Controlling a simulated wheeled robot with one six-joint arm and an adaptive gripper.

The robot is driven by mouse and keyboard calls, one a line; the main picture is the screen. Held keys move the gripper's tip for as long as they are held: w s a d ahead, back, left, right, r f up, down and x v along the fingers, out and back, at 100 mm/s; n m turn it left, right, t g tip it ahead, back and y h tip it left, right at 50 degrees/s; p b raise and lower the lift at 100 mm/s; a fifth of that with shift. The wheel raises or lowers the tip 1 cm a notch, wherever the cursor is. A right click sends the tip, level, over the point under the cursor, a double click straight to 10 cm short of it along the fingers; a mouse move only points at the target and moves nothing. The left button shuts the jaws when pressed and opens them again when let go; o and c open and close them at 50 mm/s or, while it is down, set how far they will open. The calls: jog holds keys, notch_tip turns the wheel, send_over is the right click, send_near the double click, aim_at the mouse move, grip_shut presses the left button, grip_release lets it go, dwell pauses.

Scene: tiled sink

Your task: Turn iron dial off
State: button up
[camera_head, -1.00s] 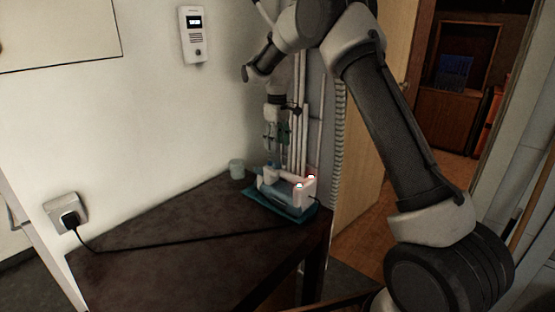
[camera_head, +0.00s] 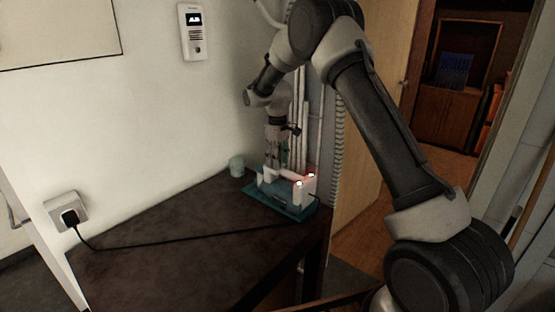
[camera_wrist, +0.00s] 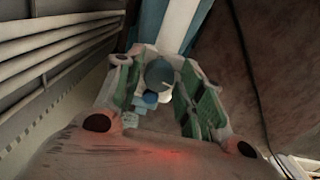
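The iron (camera_head: 286,187), white and teal with two small lights at its right end, rests on a teal base on the far corner of the dark table. My gripper (camera_head: 275,166) points down just above its left part. In the wrist view, a round teal dial (camera_wrist: 159,73) with a pale mark shows between the green-padded fingers of my gripper (camera_wrist: 155,90). The fingers are spread, with gaps visible beside the dial. I cannot tell whether either finger touches it. A smaller blue part (camera_wrist: 150,98) shows just below the dial. The iron's left part is partly hidden by my gripper in the head view.
A black cord runs across the table (camera_head: 190,215) to a wall socket (camera_head: 66,212). White vertical pipes (camera_head: 300,115) stand close behind my gripper. The table's left part is clear.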

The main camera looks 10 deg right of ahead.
jog(key=c, duration=0.5)
jog(key=shift+n, duration=0.8)
jog(key=o, duration=1)
jog(key=shift+o, duration=0.2)
notch_tip(320, 180, up, 12)
